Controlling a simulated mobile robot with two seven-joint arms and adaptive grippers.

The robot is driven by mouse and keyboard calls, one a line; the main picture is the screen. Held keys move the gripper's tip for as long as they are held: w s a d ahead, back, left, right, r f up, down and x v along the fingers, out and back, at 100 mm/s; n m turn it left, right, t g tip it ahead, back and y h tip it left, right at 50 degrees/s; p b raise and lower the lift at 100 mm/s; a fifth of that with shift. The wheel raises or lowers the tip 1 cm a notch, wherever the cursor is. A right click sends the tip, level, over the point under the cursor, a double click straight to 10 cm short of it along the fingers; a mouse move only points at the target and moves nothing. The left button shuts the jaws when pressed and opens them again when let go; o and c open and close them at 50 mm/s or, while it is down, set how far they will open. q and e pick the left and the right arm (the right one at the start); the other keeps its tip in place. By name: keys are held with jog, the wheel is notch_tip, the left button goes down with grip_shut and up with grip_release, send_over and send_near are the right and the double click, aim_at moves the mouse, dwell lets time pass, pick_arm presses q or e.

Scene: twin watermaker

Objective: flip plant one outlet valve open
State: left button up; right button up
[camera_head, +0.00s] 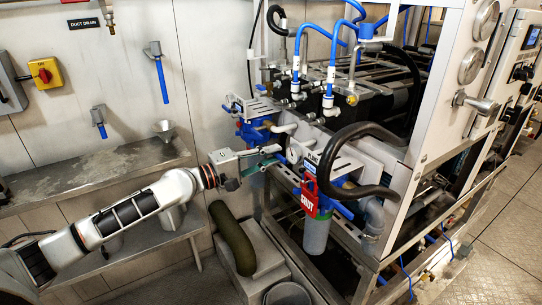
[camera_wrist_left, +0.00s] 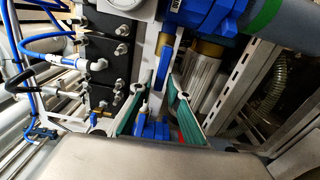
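My left gripper (camera_head: 272,156) reaches in from the left to the pipework at the front of the machine. In the left wrist view its two teal fingers (camera_wrist_left: 161,80) stand apart. A blue valve part (camera_wrist_left: 153,130) shows between them; I cannot tell whether a finger touches it. A brass-coloured fitting and a larger blue valve body (camera_wrist_left: 205,14) lie beyond. In the head view a red tag reading SHUT (camera_head: 308,196) hangs right of the gripper, by a blue lever (camera_head: 341,209). I cannot tell which valve is the plant one outlet. My right gripper is out of view.
A thick black hose (camera_head: 340,150) loops close right of the gripper. Blue hoses (camera_head: 331,80) rise behind. A steel shelf (camera_head: 90,170) runs along the wall at left. Open floor shows at far right.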

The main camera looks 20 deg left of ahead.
pick_arm(q)
jog(key=v, duration=1.2)
dwell(0.3)
dwell(0.4)
jog(key=s+d+f+m+g+y, duration=0.1)
jog(key=s+d+f+m, duration=0.15)
jog(key=f, duration=0.55)
jog(key=s+d+f+m+y, duration=0.1)
jog(key=s+f+m+y, duration=0.15)
jog(key=f, duration=0.45)
jog(key=s+d+f+m+g, duration=0.15)
jog(key=s+f, duration=0.25)
jog(key=f, duration=0.4)
jog(key=s+d+f+m+y, duration=0.2)
jog(key=s+d+f+m, duration=0.1)
jog(key=s+f, duration=0.4)
jog(key=s+d+f+m+g+y+p, duration=0.1)
jog(key=s+d+f+m+y, duration=0.2)
jog(key=s+f+m, duration=0.2)
jog(key=s+f, duration=0.2)
jog(key=s, duration=0.2)
jog(key=shift+s+f, duration=0.15)
jog(key=shift+s, duration=0.1)
jog(key=shift+m, duration=0.25)
